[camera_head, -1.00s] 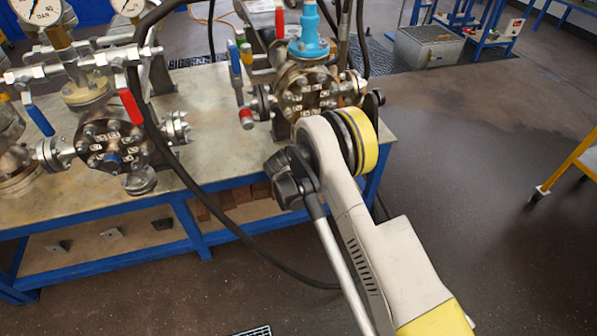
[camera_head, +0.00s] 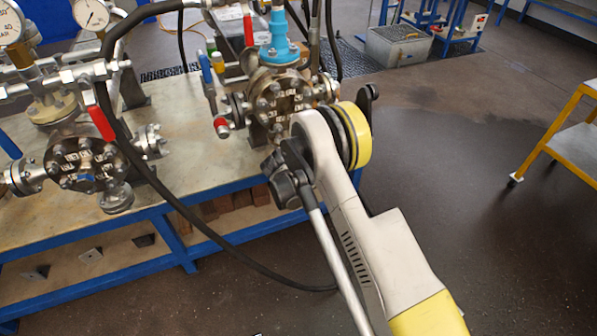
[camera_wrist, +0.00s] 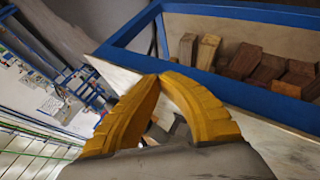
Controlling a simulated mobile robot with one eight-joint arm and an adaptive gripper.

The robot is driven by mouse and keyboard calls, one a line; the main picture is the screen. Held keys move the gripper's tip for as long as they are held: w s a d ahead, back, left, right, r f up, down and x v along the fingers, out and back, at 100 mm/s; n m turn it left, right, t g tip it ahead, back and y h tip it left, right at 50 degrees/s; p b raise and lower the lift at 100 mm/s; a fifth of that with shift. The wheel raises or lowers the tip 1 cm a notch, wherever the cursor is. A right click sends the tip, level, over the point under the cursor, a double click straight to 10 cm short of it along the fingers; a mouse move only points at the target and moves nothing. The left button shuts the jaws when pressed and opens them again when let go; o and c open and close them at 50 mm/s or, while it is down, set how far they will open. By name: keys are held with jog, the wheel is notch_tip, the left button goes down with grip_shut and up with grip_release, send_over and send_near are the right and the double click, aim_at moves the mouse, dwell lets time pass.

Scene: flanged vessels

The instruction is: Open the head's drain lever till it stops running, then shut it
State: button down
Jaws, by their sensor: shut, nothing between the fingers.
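A flanged vessel (camera_head: 282,95) with a blue top fitting (camera_head: 279,42) stands at the bench's right end in the head view. It has an upright red lever (camera_head: 248,27), a blue lever (camera_head: 205,67) on its left and a red part (camera_head: 222,126) lower down. I cannot tell which is the drain lever, and no running liquid is discernible. A second vessel (camera_head: 85,160) with a red lever (camera_head: 101,123) stands to the left. My gripper (camera_wrist: 161,78) shows in the wrist view, its yellow fingertips together and empty. No lever shows there; my arm hides it in the head view.
The bench (camera_head: 205,165) has a blue frame and a lower shelf with brown blocks (camera_wrist: 250,60). A black hose (camera_head: 150,185) loops across its front. A yellow cart (camera_head: 570,140) stands at right. The floor between is open, with a dark patch.

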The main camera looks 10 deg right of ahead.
jog(key=shift+w+d+r+n+t+h, duration=0.15)
jog(key=shift+w+d+r+t+h, duration=0.1)
jog(key=shift+r+h, duration=0.25)
jog(key=shift+w+d+r+n+t+h, duration=0.15)
jog(key=shift+w+d+r+t+h, duration=0.1)
jog(key=shift+r+h, duration=0.2)
jog(key=shift+s+a, duration=0.1)
jog(key=shift+a, duration=0.05)
jog(key=s+a+f+p, duration=0.2)
jog(key=s+a+f, duration=0.3)
jog(key=s+f, duration=0.3)
jog(key=shift+a+f, duration=0.2)
jog(key=shift+f, duration=0.1)
dwell(0.9)
